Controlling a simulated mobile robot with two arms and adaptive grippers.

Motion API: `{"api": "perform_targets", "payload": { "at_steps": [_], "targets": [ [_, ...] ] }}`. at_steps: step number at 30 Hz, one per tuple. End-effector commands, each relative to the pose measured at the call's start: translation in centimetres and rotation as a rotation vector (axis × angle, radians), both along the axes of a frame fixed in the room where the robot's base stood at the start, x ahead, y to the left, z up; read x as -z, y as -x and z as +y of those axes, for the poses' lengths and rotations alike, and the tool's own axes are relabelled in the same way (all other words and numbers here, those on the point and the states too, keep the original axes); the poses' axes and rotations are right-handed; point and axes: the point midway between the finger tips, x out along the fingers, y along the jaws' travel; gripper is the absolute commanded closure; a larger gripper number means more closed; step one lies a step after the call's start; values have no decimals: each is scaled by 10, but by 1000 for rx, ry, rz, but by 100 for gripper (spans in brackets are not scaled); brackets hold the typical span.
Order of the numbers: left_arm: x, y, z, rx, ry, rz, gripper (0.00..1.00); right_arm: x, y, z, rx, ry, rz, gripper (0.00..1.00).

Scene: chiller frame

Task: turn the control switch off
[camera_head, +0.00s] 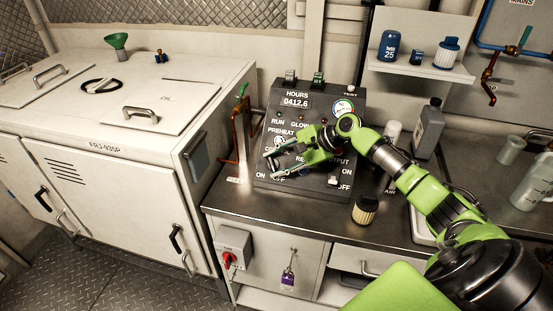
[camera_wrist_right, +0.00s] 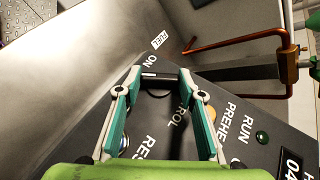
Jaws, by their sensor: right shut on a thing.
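The dark control panel (camera_head: 352,92) stands on the metal counter, with an hours display reading 0412.6 at its top. My right gripper (camera_head: 270,161) reaches in from the right to the panel's lower left. In the right wrist view its two fingertips (camera_wrist_right: 160,78) are shut on the control switch (camera_wrist_right: 157,80), a black piece with a pale stripe. The ON label lies just beyond the switch, and part of the CONTROL label shows between the fingers. The fingers hide much of the switch in the head view, so its exact position is unclear. My left gripper is out of view.
An output switch (camera_head: 333,180) sits at the panel's lower right. A small black-and-tan filter (camera_head: 365,209) stands on the counter before the panel. A copper pipe (camera_head: 236,147) with a green valve handle runs left of it. A grey bottle (camera_head: 428,130) stands right.

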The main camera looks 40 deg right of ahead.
Motion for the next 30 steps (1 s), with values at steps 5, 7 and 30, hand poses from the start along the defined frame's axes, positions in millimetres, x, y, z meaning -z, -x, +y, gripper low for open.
{"api": "perform_targets", "payload": {
  "at_steps": [5,7,30],
  "targets": [
    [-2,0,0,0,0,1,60,0,0,0,-10,8,8,86],
    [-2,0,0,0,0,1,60,1,0,0,-11,9,8,86],
    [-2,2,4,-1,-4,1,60,-4,6,-5,-8,7,9,47]
  ]
}}
